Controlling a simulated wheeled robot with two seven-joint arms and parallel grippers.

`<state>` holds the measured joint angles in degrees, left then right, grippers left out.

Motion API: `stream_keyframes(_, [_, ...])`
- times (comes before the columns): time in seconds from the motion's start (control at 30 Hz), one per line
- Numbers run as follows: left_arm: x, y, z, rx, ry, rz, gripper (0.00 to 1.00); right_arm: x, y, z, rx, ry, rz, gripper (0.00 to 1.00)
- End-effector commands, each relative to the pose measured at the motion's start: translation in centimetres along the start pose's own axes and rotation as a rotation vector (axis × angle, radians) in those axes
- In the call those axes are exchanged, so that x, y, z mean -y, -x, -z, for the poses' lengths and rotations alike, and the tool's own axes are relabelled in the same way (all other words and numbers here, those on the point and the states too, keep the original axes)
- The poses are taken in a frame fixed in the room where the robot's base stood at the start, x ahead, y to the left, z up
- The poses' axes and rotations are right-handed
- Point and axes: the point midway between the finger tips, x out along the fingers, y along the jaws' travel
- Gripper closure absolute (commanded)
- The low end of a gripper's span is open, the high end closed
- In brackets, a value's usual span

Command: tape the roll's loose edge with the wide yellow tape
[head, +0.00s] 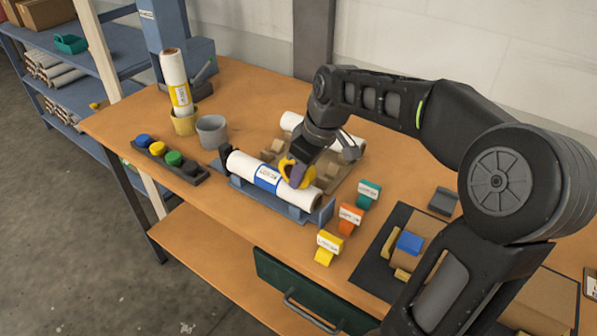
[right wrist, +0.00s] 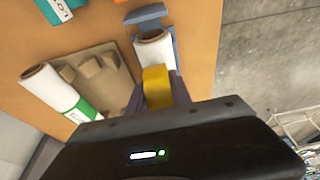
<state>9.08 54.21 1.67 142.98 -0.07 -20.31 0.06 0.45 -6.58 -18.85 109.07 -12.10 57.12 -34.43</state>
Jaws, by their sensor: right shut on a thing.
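A white roll with a blue label (head: 246,168) lies in a blue cradle (head: 293,213) near the middle of the bench. My right gripper (head: 298,165) is shut on a wide yellow tape (head: 297,180) over the roll's right part. In the right wrist view, the yellow tape (right wrist: 157,86) overlaps the near part of the white roll (right wrist: 154,50). I cannot tell whether the tape touches the roll. The roll's loose edge cannot be made out. My left gripper is not in view.
Another white roll (head: 291,121) lies on a brown rest just behind. Teal (head: 368,194), orange (head: 350,217) and yellow (head: 328,247) labelled holders stand in front on the right. A grey cup (head: 212,131) and a tray of coloured discs (head: 165,160) stand left.

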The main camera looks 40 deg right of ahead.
Motion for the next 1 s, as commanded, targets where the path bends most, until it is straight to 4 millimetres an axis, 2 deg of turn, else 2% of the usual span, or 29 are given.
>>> stream_keyframes(1.0, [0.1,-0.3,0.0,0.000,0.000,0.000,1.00,0.0,0.3,-1.2,0.000,0.000,0.000,1.00])
